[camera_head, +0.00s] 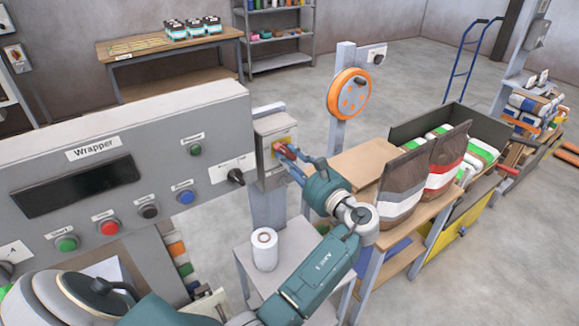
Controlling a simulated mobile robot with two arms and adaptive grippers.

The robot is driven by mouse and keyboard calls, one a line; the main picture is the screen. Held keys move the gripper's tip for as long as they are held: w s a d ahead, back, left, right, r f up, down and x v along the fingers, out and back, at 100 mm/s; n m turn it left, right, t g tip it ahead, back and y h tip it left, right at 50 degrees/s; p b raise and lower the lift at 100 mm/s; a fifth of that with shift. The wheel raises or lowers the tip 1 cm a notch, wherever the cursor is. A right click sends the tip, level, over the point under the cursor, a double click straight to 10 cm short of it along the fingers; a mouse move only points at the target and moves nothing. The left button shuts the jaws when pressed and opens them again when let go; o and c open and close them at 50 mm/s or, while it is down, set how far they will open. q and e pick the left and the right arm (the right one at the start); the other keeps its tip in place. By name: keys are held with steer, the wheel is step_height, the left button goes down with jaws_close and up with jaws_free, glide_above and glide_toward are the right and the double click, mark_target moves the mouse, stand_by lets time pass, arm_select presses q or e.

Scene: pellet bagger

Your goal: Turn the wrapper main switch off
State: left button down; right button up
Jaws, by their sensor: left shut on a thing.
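The Wrapper panel (215,125) is a grey cabinet face with a dark screen on the left. At its right end stands a grey switch box (270,178) with a yellow plate and a red rotary handle, the main switch (278,147). My left gripper (287,153) is at the front of this box, its fingers shut on the red handle. The fingers cover part of the handle, so its exact angle is hard to tell. My right gripper is not in view.
A black selector knob (236,177) and several push buttons sit left of the box. Below is a small white stand (290,255) with a white roll (264,249). To the right, filled bags (403,185) stand on a wooden table.

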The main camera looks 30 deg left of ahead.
arm_select(q)
steer(key=n+b, duration=0.6)
steer(key=shift+w+f, duration=0.15)
steer(key=shift+w, duration=0.05)
steer(key=n+b, duration=0.2)
steer(key=b, duration=0.1)
steer(key=shift+r+n, duration=0.2)
steer(key=shift+n, duration=0.2)
steer(key=shift+w+r+n+b, duration=0.1)
steer(key=shift+r+n+b, duration=0.05)
steer(key=shift+n+b, duration=0.25)
steer(key=shift+r, duration=0.1)
steer(key=c, duration=1.5)
jaws_free()
steer(key=shift+c, duration=0.2)
steer(key=shift+o, duration=0.5)
steer(key=shift+f, duration=0.2)
